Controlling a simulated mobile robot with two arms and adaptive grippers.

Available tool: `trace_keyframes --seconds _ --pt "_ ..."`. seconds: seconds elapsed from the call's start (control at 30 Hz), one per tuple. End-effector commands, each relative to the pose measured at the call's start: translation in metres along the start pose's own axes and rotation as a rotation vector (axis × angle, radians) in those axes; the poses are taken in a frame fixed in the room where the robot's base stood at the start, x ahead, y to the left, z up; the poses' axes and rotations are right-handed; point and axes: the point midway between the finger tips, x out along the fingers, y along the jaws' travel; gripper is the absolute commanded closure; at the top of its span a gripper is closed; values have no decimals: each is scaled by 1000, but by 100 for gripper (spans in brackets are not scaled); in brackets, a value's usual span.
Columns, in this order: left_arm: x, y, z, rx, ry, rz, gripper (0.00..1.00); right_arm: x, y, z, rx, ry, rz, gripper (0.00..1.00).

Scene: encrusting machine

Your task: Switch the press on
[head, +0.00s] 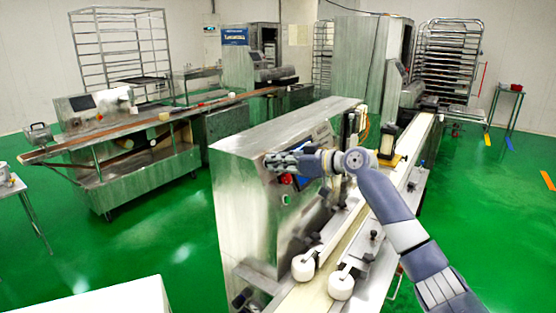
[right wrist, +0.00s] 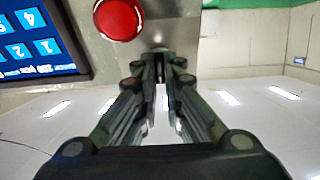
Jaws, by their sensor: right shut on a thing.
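The press is the steel machine (head: 245,185) with a sloped control face in the middle of the head view. My right gripper (head: 272,160) reaches across to that face from the right. In the right wrist view its fingers (right wrist: 162,62) come together at the steel panel, shut on a small switch knob that they mostly hide. A round red button (right wrist: 118,18) sits just left of the fingertips and does not touch them. It shows below the gripper in the head view (head: 287,179). A screen with blue number keys (right wrist: 40,42) is farther left. My left gripper is out of view.
A conveyor belt (head: 345,237) with white rollers (head: 341,286) runs along the press's right side, under my right arm. A long steel worktable (head: 140,165) stands at the left. Green floor (head: 165,250) lies open between them.

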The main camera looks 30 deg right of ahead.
Motion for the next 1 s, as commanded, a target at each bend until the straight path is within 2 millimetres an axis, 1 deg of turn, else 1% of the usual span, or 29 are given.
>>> trace_keyframes --seconds 0.03,0.27,0.6,0.8,1.0 --pt "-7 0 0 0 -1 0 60 -1 -1 -3 43 0 10 100" --pt "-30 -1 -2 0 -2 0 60 -1 -1 -5 257 -1 58 100" --pt "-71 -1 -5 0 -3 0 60 -2 0 -6 543 -1 123 100" --pt "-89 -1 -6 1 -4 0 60 -1 0 -5 661 1 150 100" --pt "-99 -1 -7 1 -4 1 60 -1 0 -4 731 2 166 100"
